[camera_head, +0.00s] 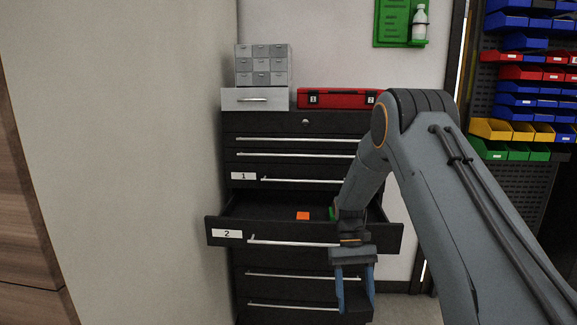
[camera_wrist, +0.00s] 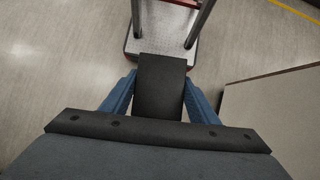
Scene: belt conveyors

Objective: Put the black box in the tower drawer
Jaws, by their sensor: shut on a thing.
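The black box (camera_wrist: 160,88) sits between the two blue fingers of my gripper (camera_wrist: 160,100) in the wrist view. In the head view my gripper (camera_head: 356,298) points down in front of the black drawer tower, shut on the dark box. The tower drawer labelled 2 (camera_head: 280,234) is pulled open, and my gripper is in front of its right part. An orange block (camera_head: 303,216) lies inside the drawer. A green thing (camera_head: 333,214) shows beside it, partly hidden by my arm. The drawer labelled 1 (camera_head: 250,177) above is shut.
A grey small-drawer unit (camera_head: 262,65) and a red case (camera_head: 330,98) stand on the tower. A wall (camera_head: 150,160) is close on the left. Bin racks (camera_head: 525,100) hang at right. The wrist view shows floor, a metal-posted platform (camera_wrist: 150,45) and a pale panel (camera_wrist: 275,115).

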